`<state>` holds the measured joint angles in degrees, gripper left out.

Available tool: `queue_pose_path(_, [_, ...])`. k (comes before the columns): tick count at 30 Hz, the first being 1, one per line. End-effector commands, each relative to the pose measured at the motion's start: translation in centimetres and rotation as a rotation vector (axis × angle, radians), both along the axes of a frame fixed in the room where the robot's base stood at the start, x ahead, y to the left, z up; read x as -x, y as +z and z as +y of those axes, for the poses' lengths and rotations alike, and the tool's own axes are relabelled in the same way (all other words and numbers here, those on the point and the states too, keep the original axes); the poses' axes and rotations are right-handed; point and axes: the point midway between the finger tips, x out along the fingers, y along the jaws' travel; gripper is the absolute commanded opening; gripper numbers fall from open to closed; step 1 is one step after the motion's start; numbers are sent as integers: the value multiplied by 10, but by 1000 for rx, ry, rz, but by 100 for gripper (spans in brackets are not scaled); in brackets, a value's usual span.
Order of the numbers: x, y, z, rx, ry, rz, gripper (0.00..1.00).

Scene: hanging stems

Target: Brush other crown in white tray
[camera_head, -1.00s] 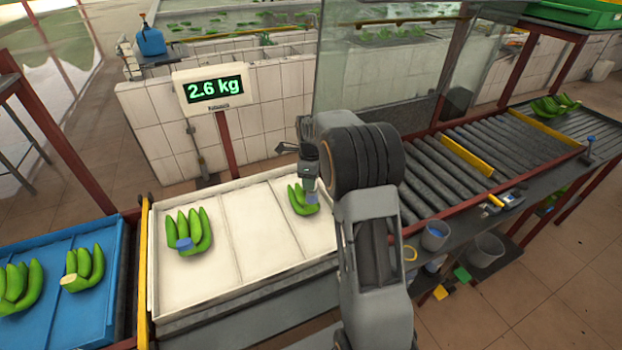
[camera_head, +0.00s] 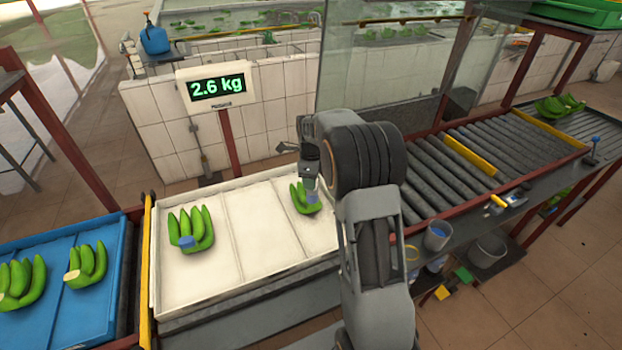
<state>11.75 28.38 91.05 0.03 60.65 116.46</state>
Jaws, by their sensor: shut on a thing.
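The white tray (camera_head: 247,255) holds two green banana hands. The left banana hand (camera_head: 203,226) has a blue crown (camera_head: 187,242) at its lower left. The right banana hand (camera_head: 299,197) lies in the right section, partly behind my arm. My gripper (camera_head: 311,180) points down over this right hand and is shut on a small pale blue-grey thing (camera_head: 311,188), which looks like a brush. Its lower end meets a blue patch (camera_head: 313,198) at the right hand's crown. I cannot tell whether that patch is bristles or the crown itself.
A scale display (camera_head: 216,88) reading 2.6 kg stands behind the tray. A blue tray (camera_head: 60,285) with pale-crowned bananas is at left. The roller conveyor (camera_head: 460,180), a cup with blue contents (camera_head: 437,235) and a grey bucket (camera_head: 487,250) are at right.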

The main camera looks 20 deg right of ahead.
Motion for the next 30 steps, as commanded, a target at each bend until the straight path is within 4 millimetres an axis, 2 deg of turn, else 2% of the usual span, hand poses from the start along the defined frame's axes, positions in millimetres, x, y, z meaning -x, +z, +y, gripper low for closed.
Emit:
queue_pose_path(12, [0, -1, -17, 1, 0, -1, 9])
queue_pose_path(30, [0, -2, 4, 0, 0, 0, 9])
